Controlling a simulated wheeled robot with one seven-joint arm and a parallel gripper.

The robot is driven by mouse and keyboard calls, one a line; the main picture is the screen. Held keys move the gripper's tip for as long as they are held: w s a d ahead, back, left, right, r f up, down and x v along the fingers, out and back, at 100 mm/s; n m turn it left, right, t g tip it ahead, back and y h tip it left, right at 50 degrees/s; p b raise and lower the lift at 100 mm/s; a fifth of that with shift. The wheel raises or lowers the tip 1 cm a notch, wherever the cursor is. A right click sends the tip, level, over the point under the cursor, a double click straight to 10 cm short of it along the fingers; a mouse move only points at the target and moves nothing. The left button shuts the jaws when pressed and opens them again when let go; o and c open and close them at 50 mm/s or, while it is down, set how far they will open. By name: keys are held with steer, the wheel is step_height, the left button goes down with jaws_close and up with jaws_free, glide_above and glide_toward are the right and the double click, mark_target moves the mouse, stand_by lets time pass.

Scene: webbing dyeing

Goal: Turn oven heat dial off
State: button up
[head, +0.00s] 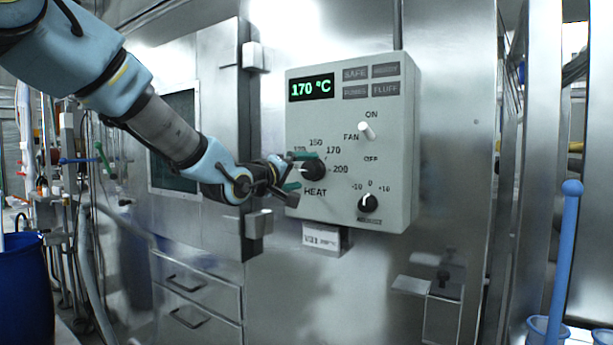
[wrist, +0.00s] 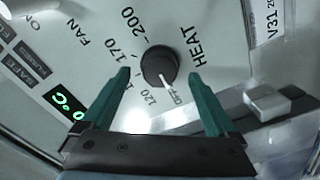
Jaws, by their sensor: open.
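The black heat dial (head: 316,170) sits low on the left of the grey control panel, above the word HEAT. In the wrist view the dial (wrist: 158,65) is round, and its white pointer lies at the OFF mark, beside 120. My gripper (head: 296,171) is at the panel's left edge by the dial. In the wrist view its two green fingers (wrist: 159,76) are spread, with the tips on either side of the dial's near edge. A gap shows between each tip and the dial, and nothing is held. The green display (head: 311,87) reads 170 °C.
The panel (head: 340,205) also carries a white fan switch (head: 366,130) and a smaller black dial (head: 368,203). A label (head: 325,239) is below it. A steel bracket (head: 428,285) and blue rod (head: 565,250) are at the right, a blue barrel (head: 25,290) at the left.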

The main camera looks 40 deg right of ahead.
steer(key=b+v, duration=0.1)
steer(key=v, duration=0.7)
steer(key=shift+a, duration=0.1)
steer(key=w+a+f+n+t+y, duration=0.1)
steer(key=w+a+f+y, duration=0.3)
steer(key=a+f, duration=0.3)
steer(key=w+a+f+t+y, duration=0.1)
steer(key=w+a+f+y, duration=0.4)
steer(key=a, duration=0.5)
steer(key=w+a+f+n+t+y, duration=0.1)
steer(key=w+a+f+t+y, duration=0.2)
steer(key=a+f, duration=0.45)
steer(key=s+a+f+g+y, duration=0.1)
steer(key=s+a+f+g, duration=0.1)
steer(key=a, duration=0.6)
steer(key=s+a+f+g+y, duration=0.2)
steer(key=s+a+f, duration=0.3)
steer(key=a, duration=0.3)
steer(key=s+a+f+g+y, duration=0.2)
steer(key=s+a+f+g, duration=0.2)
steer(key=a, duration=0.4)
steer(key=shift+s, duration=0.35)
